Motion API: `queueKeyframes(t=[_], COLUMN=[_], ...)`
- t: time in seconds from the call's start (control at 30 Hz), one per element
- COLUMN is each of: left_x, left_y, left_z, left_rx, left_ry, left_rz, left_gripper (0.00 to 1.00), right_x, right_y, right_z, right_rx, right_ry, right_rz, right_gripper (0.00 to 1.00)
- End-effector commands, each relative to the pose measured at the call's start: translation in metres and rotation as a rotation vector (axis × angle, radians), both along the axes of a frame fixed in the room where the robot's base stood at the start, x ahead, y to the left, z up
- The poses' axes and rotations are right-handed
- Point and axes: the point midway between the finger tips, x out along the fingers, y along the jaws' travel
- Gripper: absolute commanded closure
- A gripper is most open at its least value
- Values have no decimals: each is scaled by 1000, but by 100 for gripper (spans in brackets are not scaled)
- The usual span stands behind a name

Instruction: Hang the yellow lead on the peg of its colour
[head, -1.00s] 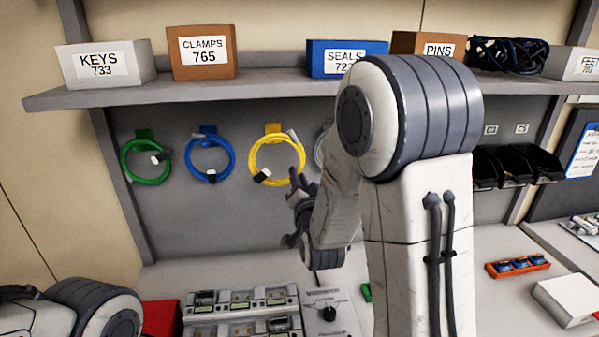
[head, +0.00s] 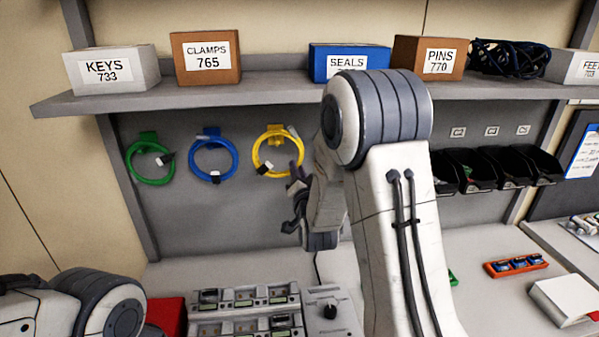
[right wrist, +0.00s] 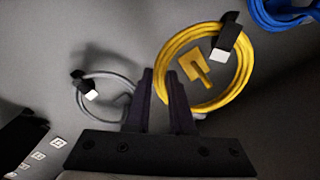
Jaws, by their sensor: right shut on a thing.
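The yellow lead (head: 258,152) is a coiled loop with a black-and-white plug, held up against the grey back panel; it also shows in the right wrist view (right wrist: 240,85). The yellow peg (head: 275,140) is on the panel. In the right wrist view the peg (right wrist: 192,66) shows inside the loop, apart from its rim. I cannot tell how far the loop is from the panel. My right gripper (head: 296,172) is at the loop's lower right edge, shut on the lead; its fingers show in the wrist view (right wrist: 161,75). My left gripper is out of view.
A green lead (head: 131,168) and a blue lead (head: 194,166) hang to the left. A grey lead (right wrist: 82,108) shows in the right wrist view. The shelf (head: 280,92) with labelled boxes is above.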

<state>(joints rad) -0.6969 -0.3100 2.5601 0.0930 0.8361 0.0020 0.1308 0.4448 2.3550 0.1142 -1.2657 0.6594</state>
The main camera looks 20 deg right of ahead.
Motion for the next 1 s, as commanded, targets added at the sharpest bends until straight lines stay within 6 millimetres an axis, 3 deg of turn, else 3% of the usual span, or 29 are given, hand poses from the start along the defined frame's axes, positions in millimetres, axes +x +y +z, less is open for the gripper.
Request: queueKeyframes(t=[0.77,1.0], left_x=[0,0], left_y=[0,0], left_z=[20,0], left_rx=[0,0], left_ry=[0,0], left_rz=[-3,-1], left_gripper=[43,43], right_x=[45,44], right_y=[-13,-12], right_z=[0,-16], right_rx=[0,0], right_ry=[-1,-1], right_rz=[1,1], right_gripper=[100,100])
